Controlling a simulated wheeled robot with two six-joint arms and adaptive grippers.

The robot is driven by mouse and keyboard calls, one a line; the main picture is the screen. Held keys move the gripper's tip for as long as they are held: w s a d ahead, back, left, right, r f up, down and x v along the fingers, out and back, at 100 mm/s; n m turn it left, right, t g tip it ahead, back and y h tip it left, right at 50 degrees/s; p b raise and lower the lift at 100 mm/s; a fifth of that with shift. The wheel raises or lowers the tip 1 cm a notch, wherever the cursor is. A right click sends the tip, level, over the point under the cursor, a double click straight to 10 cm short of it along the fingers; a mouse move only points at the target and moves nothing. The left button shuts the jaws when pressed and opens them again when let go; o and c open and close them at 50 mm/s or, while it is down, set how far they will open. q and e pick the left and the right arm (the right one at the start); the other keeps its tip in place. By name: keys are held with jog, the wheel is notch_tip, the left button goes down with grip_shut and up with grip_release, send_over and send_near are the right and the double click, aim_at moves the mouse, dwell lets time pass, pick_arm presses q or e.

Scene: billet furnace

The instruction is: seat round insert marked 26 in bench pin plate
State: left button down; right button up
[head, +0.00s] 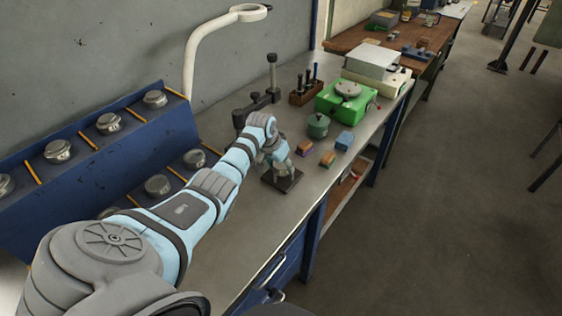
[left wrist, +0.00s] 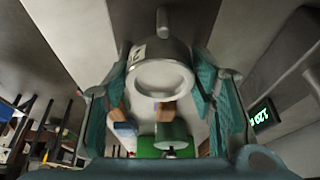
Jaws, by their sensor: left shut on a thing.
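My left gripper (head: 281,166) is over the dark bench pin plate (head: 284,183), low above the bench. The left wrist view shows its two teal fingers closed on the round metal insert (left wrist: 160,72), one on each side. A short peg (left wrist: 162,22) stands out from the dark plate beyond the insert. I cannot tell whether the insert touches the plate. The fingers hide the insert in the head view. My right gripper is not in view.
A blue rack (head: 60,180) with several round metal pieces stands at the left. Small coloured blocks (head: 328,158), a green pot (head: 318,125), a green device (head: 345,100) and a dark stand (head: 272,78) are beyond the plate. The bench front beside the plate is clear.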

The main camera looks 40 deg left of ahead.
pick_arm(q)
jog(key=shift+a, duration=0.2)
dwell(0.8)
jog(key=shift+a+f, duration=0.1)
jog(key=shift+s+d+f+b, duration=0.25)
jog(key=shift+f+b, duration=0.2)
jog(key=shift+b, duration=0.15)
jog(key=shift+s+f, duration=0.15)
jog(key=shift+f, duration=0.05)
jog(key=c, duration=1)
grip_release()
jog(key=shift+d, duration=0.1)
jog(key=shift+c, duration=0.2)
jog(key=shift+o, duration=0.3)
jog(key=shift+f, duration=0.1)
jog(key=shift+w+f, duration=0.2)
jog(key=shift+w, duration=0.2)
jog(key=shift+a, duration=0.25)
jog(key=shift+w+d+r, duration=0.1)
